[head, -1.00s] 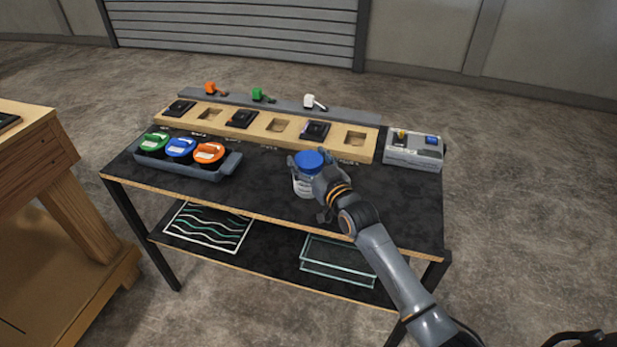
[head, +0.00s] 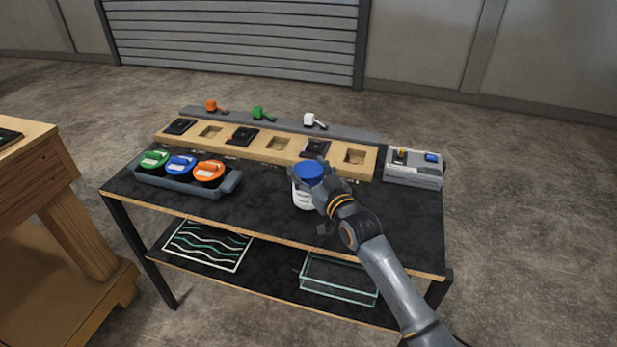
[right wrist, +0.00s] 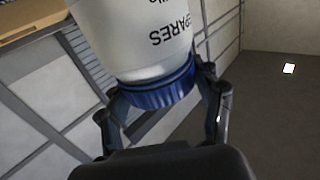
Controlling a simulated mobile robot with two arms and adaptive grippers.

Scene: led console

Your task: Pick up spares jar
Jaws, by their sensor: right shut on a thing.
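The spares jar is white and translucent with a blue lid (head: 309,170). In the head view it is upright at the front middle of the black table, and I cannot tell whether its base touches the top. My right gripper (head: 318,180) is shut on the jar near its lid, coming from the right. In the right wrist view the jar (right wrist: 140,35) shows its "SPARES" label, with the blue lid between the two fingers (right wrist: 165,95). My left gripper is not in view.
A grey tray (head: 232,184) with green, blue and orange-lidded containers sits to the left. A wooden block with square recesses (head: 280,148) lies behind the jar. A grey box (head: 414,176) stands at the right. The lower shelf holds a glass-like tray (head: 338,283).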

